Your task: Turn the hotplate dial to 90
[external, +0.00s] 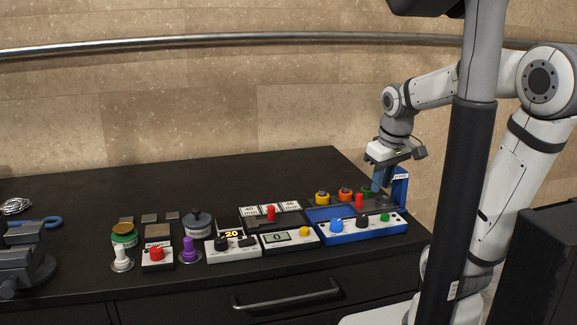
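A white-fronted unit (234,253) with a small display reading 20 (231,234) stands in the front row on the bench; it looks like the hotplate. A black dial (221,244) sits on its front left. The dial's pointer and any scale marks are too small to read. My gripper (381,186) points down at the far right of the bench, beside a blue upright frame, well to the right of the dial and apart from it. Its fingertips are small and partly merge with the blue frame, so its opening and contents cannot be told.
Right of the hotplate are a white box with a green display (279,237) and a blue station (345,236) with several knobs. A purple-handled piece (189,250) and a red-button box (157,254) stand left. A vise (22,262) is far left. The bench's back middle is clear.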

